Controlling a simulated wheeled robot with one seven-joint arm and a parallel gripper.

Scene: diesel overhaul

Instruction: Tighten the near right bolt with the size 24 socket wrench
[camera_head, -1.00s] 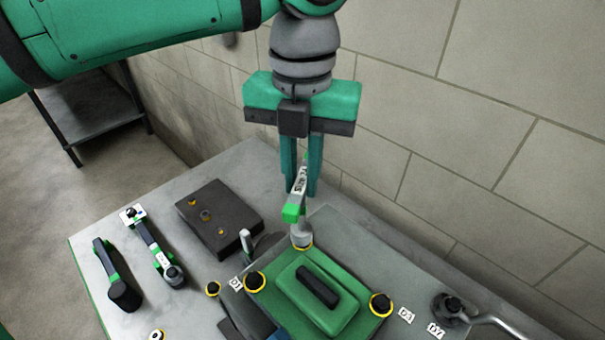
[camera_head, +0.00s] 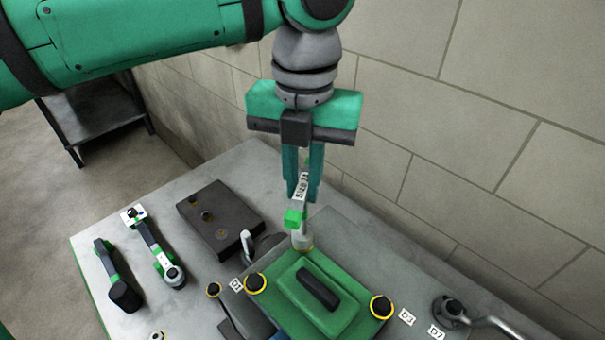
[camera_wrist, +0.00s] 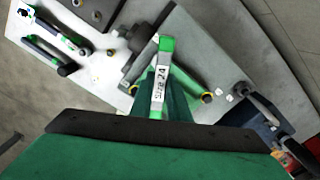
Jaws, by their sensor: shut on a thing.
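My gripper (camera_head: 303,190) is shut on the size 24 socket wrench (camera_head: 295,215), which has a white label and a green band. The wrench also shows in the wrist view (camera_wrist: 162,80), with "Size 24" readable. In the head view its socket end (camera_head: 301,240) stands down over the far corner of the green cover (camera_head: 345,320), at a yellow ring; the bolt there is hidden. Other black bolts in yellow rings show at the cover's left corner (camera_head: 255,283) and right corner (camera_head: 381,306). The cover's near corner is out of the head view.
Two other tools, a black and green one (camera_head: 118,280) and a labelled wrench (camera_head: 155,248), lie on the grey table (camera_head: 180,215) at left. A dark block with holes (camera_head: 218,220) sits behind them. A bent metal pipe (camera_head: 490,323) is at right. A block wall stands behind.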

